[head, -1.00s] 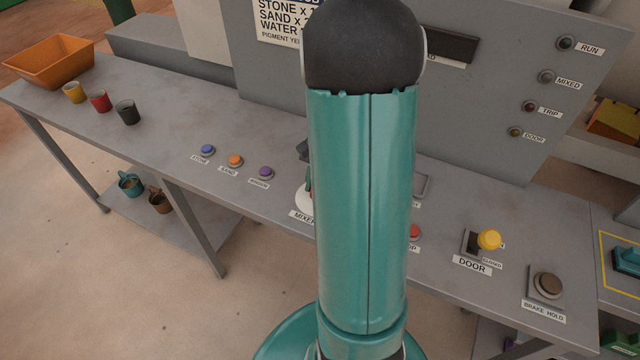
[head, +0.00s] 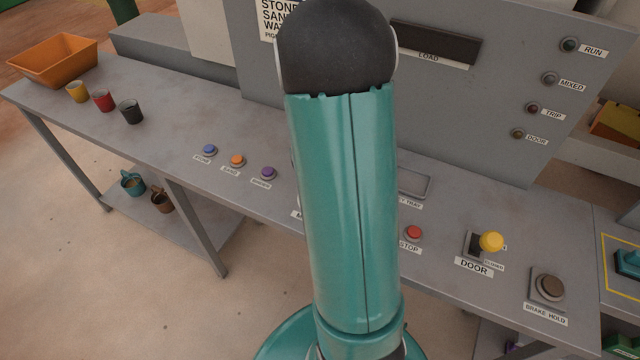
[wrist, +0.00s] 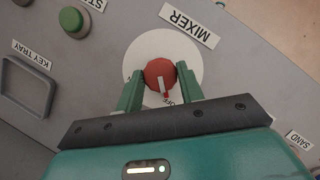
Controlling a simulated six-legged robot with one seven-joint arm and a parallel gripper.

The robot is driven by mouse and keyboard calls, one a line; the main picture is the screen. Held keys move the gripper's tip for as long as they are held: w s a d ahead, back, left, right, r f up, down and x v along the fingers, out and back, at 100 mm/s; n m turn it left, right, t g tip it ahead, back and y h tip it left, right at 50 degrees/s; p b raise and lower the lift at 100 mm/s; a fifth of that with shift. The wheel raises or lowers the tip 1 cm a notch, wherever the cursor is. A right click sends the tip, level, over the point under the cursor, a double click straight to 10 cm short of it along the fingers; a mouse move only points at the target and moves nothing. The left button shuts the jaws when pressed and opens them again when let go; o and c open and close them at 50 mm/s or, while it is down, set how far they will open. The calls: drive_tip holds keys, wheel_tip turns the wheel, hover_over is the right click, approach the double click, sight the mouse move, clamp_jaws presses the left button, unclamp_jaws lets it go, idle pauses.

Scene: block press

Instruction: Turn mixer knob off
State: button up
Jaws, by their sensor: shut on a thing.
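The mixer knob (wrist: 160,74) is red with a white pointer line and sits on a round white plate (wrist: 142,50) under the MIXER label (wrist: 187,19). In the wrist view its pointer is turned toward the OFF marking, which is partly covered. My gripper (wrist: 160,82) is shut on the knob, with one green finger on each side. In the head view my own arm hides the knob and the gripper.
A green button (wrist: 73,19) and the key tray (wrist: 27,87) are near the knob. The head view shows the red stop button (head: 413,233), the yellow-topped door lever (head: 491,242), the brake hold button (head: 549,287) and three coloured buttons, including a purple one (head: 268,173).

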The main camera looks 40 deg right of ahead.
drive_tip(key=shift+n, duration=0.4)
drive_tip(key=o, duration=1)
drive_tip(key=shift+r, duration=0.1)
drive_tip(key=v, duration=1.3)
drive_tip(key=shift+w+r, duration=0.2)
drive_tip(key=shift+w, duration=0.1)
